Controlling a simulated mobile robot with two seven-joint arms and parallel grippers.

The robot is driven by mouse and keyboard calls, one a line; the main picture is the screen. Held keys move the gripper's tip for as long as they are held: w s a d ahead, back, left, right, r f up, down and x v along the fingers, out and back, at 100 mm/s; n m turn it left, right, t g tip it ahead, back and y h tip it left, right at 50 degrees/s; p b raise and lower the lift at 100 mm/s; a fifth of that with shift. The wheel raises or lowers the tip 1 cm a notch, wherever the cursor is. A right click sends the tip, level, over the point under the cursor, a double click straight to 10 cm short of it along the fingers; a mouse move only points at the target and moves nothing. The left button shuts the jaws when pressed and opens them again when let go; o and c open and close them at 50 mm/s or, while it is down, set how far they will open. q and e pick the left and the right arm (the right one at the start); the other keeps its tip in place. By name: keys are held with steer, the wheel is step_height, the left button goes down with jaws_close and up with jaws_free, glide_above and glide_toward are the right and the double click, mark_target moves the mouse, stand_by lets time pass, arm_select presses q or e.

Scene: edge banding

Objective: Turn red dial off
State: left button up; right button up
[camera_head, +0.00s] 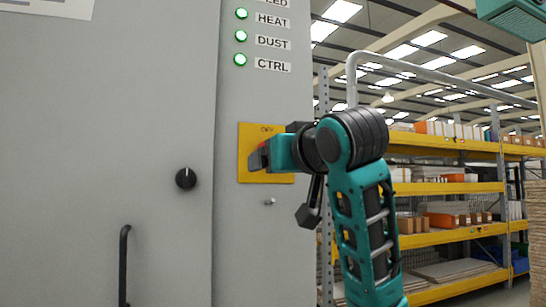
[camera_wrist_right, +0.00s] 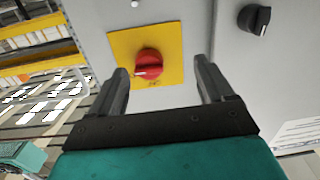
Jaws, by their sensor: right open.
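The red dial (camera_wrist_right: 148,62) sits on a yellow plate (camera_wrist_right: 120,45) on the grey cabinet face. In the right wrist view its pale pointer mark faces lower left, and a small label on the plate lies below the dial. My right gripper (camera_wrist_right: 161,80) is open, with its two dark fingers apart and the dial between and just beyond their tips. In the head view my right gripper (camera_head: 258,158) is at the yellow plate (camera_head: 246,133) and mostly hides the dial; whether it touches cannot be told. My left gripper is not in view.
A black knob (camera_head: 185,179) and a dark handle (camera_head: 123,265) are on the cabinet left of the plate. A small metal stud (camera_head: 269,202) is below it. Several lit green lamps (camera_head: 240,37) are above. Yellow shelving (camera_head: 450,188) stands behind at right.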

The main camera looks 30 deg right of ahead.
steer(key=s+d+r+m+h, duration=0.1)
steer(key=s+r, duration=0.3)
steer(key=x, duration=1.3)
steer(key=c, duration=1)
steer(key=shift+r, duration=0.1)
